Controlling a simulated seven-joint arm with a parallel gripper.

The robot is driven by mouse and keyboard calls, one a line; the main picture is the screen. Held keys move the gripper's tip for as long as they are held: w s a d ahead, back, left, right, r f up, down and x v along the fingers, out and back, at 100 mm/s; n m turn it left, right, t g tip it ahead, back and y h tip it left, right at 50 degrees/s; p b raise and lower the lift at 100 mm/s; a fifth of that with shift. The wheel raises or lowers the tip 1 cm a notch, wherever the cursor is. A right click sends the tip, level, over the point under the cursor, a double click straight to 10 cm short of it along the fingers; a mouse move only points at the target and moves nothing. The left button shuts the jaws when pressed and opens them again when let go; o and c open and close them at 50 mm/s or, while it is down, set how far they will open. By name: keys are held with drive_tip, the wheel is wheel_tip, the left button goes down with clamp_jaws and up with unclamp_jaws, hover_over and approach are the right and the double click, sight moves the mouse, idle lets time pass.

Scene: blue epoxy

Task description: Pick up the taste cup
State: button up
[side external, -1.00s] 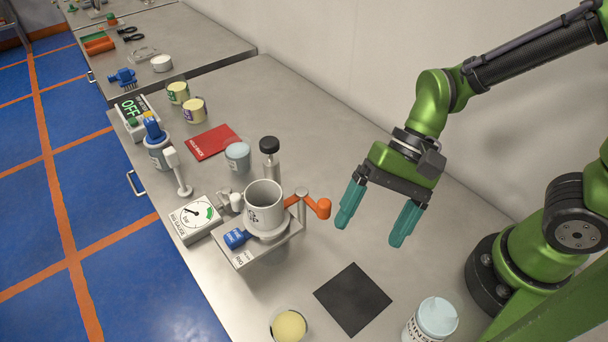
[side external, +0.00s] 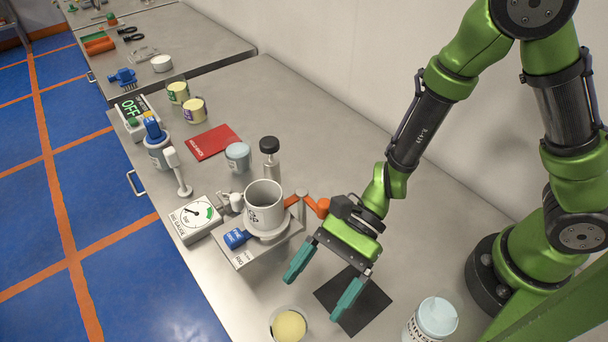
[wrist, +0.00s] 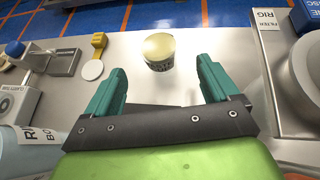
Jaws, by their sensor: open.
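A small cup with pale yellow contents (side external: 289,326) stands upright at the near edge of the side view. In the wrist view the same cup (wrist: 159,52) is ahead of my fingers, roughly centred between them, with dark print on its side that I cannot read clearly. Two similar cups with yellow contents, a green-marked one (side external: 178,92) and a purple-marked one (side external: 194,111), stand farther back. I cannot tell from a label which is the taste cup. My gripper (side external: 314,297) is open and empty, its teal fingers above the table and apart from the near cup.
A rig with a large white pot (side external: 263,202) and orange handle (side external: 318,206) stands close to my gripper. A black mat (side external: 368,310) lies under and right of the fingers. A pale-lidded container (side external: 437,317) is at the right. A gauge (side external: 194,216) sits near the table edge.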

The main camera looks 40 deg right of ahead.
sight(301, 312)
drive_tip(key=x, duration=0.6)
drive_tip(key=shift+s+a+f, duration=0.1)
drive_tip(key=shift+s+a, duration=0.05)
drive_tip(key=shift+a, duration=0.1)
drive_tip(key=c, duration=1.1)
wheel_tip(301, 312, up, 10)
drive_tip(key=shift+r, duration=0.1)
